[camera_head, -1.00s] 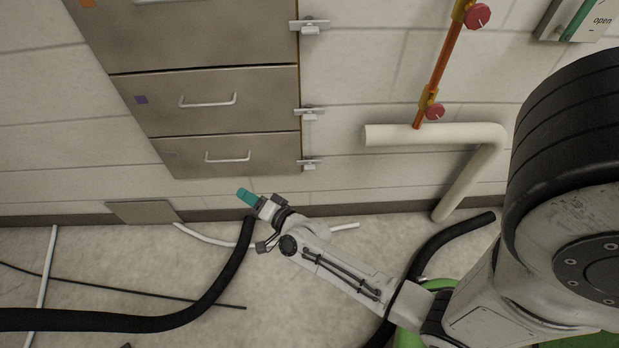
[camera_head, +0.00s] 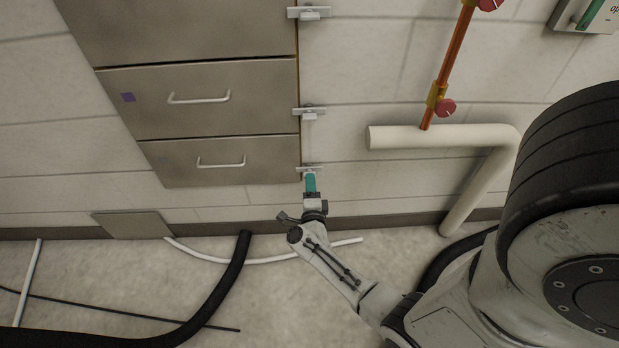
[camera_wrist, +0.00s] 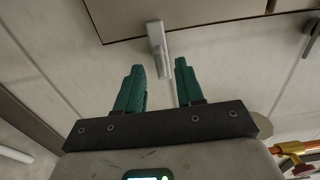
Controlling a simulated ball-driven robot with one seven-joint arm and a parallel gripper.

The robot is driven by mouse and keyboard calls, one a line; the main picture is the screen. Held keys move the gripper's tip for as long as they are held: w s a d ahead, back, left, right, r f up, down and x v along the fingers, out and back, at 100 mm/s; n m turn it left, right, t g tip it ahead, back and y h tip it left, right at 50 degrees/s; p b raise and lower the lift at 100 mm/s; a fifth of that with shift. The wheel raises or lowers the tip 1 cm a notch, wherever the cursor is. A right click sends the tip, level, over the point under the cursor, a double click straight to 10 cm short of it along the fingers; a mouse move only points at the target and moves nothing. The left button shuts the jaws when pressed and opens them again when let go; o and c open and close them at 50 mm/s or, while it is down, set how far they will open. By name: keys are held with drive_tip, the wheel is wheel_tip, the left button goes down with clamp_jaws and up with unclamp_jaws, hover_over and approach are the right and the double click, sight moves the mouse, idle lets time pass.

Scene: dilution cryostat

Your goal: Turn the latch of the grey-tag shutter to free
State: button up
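The grey-tag shutter (camera_head: 205,172) is the lowest panel of the cabinet, closed, with a pale bar handle; its grey tag (camera_head: 163,160) is faint. Its latch (camera_head: 309,168) sits at the panel's right edge, partly covered by my fingers. In the wrist view the latch (camera_wrist: 157,42) is a light metal lever pointing toward me from the panel edge. My gripper (camera_head: 310,178) reaches up to it from below. In the wrist view its teal fingers are apart (camera_wrist: 160,66), with the lever's end around the gap between the tips; contact cannot be told.
A purple-tag shutter (camera_head: 210,105) with its own latch (camera_head: 309,112) is just above. A cream pipe (camera_head: 430,137) and an orange pipe with red knobs (camera_head: 446,107) stand to the right. Black hose (camera_head: 222,285) and white tubing lie on the floor.

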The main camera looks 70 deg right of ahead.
drive_tip(key=shift+b+x, duration=0.6)
drive_tip(key=shift+x, duration=1.6)
clamp_jaws()
